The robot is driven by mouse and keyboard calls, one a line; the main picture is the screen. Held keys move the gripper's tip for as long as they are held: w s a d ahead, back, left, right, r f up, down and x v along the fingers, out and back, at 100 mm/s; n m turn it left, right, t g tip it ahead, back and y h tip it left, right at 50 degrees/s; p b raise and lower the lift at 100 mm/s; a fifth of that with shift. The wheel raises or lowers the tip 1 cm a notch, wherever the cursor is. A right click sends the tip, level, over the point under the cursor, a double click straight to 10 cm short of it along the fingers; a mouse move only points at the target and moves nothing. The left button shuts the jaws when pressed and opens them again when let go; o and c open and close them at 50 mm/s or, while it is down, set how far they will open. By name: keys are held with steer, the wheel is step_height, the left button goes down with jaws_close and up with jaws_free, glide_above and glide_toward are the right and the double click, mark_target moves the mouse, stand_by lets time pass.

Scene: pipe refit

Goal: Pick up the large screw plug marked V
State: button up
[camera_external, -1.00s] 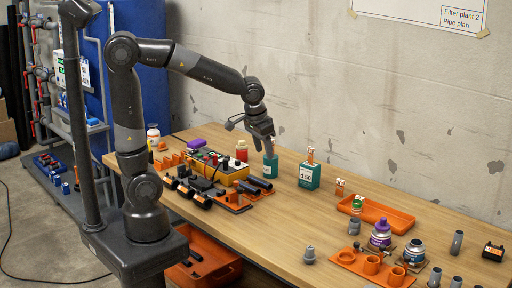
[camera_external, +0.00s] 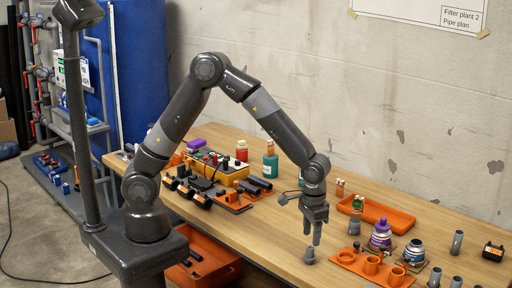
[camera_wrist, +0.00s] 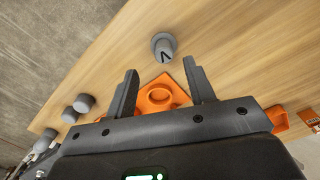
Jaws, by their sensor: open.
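The large screw plug (camera_external: 309,256) is a small grey stepped piece standing on the wooden table near its front edge. In the wrist view the grey plug (camera_wrist: 164,46) shows a dark V-like mark and lies just beyond the fingertips, between their lines. My gripper (camera_external: 313,236) points down with its fingers just above the plug. In the wrist view my gripper (camera_wrist: 160,78) is open and empty, its two fingers apart. I cannot tell whether a fingertip touches the plug.
An orange holder with round cups (camera_external: 371,264) stands right of the plug, close to my gripper. An orange tray (camera_external: 386,218) lies behind. Other grey fittings (camera_external: 456,243) stand at the right. Bare table (camera_external: 275,227) lies left of the plug.

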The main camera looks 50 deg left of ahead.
mark_target(310, 247)
steer(key=f, duration=0.8)
steer(key=shift+w+a+f, duration=0.15)
steer(key=shift+a+f, duration=0.1)
steer(key=shift+f, duration=0.05)
steer(key=shift+c, duration=0.4)
steer(key=c, duration=0.7)
steer(key=shift+r, duration=0.1)
